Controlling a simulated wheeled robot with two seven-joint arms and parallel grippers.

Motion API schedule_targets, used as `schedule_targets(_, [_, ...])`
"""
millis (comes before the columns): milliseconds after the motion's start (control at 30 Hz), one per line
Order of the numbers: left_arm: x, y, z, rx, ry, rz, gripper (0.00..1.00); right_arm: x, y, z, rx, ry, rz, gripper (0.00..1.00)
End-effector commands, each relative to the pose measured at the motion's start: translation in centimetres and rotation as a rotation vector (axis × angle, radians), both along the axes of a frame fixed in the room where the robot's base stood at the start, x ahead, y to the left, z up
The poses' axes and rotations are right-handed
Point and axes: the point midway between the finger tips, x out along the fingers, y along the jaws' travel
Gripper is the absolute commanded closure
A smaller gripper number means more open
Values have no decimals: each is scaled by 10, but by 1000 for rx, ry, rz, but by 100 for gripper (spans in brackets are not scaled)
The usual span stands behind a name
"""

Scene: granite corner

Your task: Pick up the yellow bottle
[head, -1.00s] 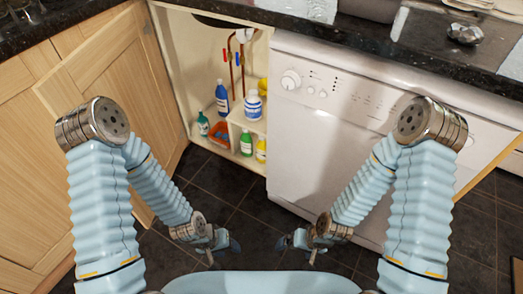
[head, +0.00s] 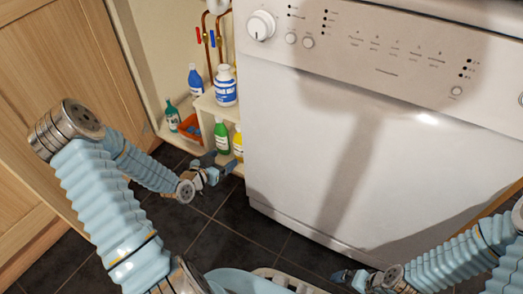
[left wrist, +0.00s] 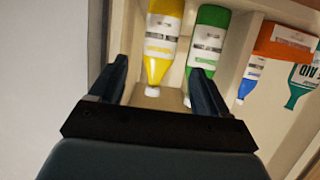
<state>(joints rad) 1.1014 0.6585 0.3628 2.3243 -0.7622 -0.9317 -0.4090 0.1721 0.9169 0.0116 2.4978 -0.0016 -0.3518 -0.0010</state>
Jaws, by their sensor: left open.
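The yellow bottle (head: 238,143), with a white label and white cap, stands low in the open cabinet, right beside the white appliance. In the left wrist view the yellow bottle (left wrist: 163,35) appears between my open fingers, beyond their tips. My left gripper (head: 218,164) is open and empty in front of the bottle; its fingers also show in the left wrist view (left wrist: 159,70). A green bottle (head: 221,136) stands immediately left of the yellow one, and one finger overlaps it in the left wrist view. My right gripper (head: 347,277) is low at the bottom, away from the cabinet.
The white appliance (head: 340,150) closes off the right side. A blue-and-white bottle (head: 225,88) and a blue bottle (head: 195,80) stand higher up. An orange box (head: 190,128) and teal bottle (head: 172,115) stand left. The open wooden door (head: 60,70) is at left; dark floor is clear.

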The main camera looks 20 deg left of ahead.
Motion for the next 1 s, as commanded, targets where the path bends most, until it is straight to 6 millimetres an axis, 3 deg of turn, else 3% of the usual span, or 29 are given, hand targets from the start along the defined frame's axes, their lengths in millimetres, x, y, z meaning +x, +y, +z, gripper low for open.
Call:
schedule_targets(300, [60, -6, -22, -3, -1, -3, 23, 1, 0, -12, 0, -2, -2, 0])
schedule_targets(567, [83, -8, -31, -5, 1, -2, 23, 1, 0, -18, -1, -3, -2, 0])
schedule_targets(800, [117, -8, -42, -5, 1, -1, 23, 1, 0, -27, -1, -6, -4, 0])
schedule_targets(1000, [122, -8, -43, -5, 3, -1, 23, 1, 0, -27, -1, -6, -4, 0])
